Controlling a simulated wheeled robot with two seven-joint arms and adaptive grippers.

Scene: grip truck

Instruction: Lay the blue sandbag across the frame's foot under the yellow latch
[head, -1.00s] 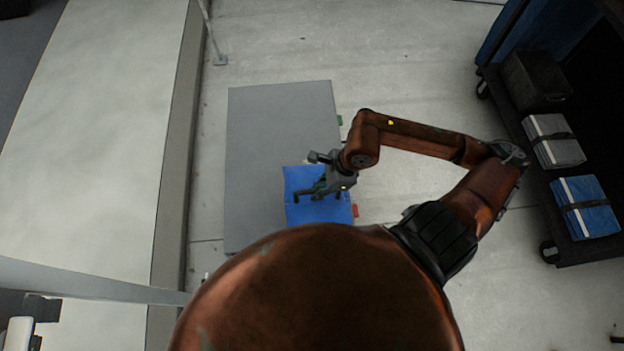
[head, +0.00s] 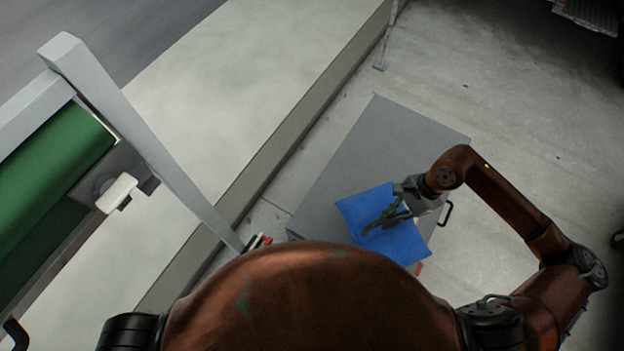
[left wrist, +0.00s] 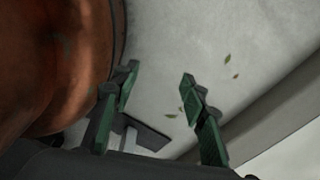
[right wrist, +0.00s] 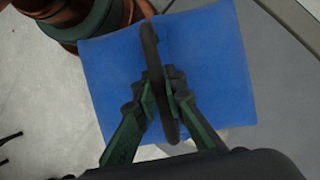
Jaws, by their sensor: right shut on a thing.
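My right gripper (head: 372,228) is shut on the dark handle strap (right wrist: 160,80) of the blue sandbag (head: 412,243). The bag also fills much of the right wrist view (right wrist: 215,60), hanging flat below the fingers. In the head view it overlaps a grey slab; I cannot tell its height above it. A pale frame (head: 150,135) stands at the left, with a green panel (head: 50,165) and a white latch-like part (head: 117,193). Its post runs down to a foot partly hidden by my body. No yellow latch shows.
The grey slab (head: 385,135) lies on the floor, with a dark handle (head: 447,213) at its right edge. A long pale raised kerb (head: 250,75) crosses behind the frame. Small leaves (left wrist: 228,58) lie on the floor.

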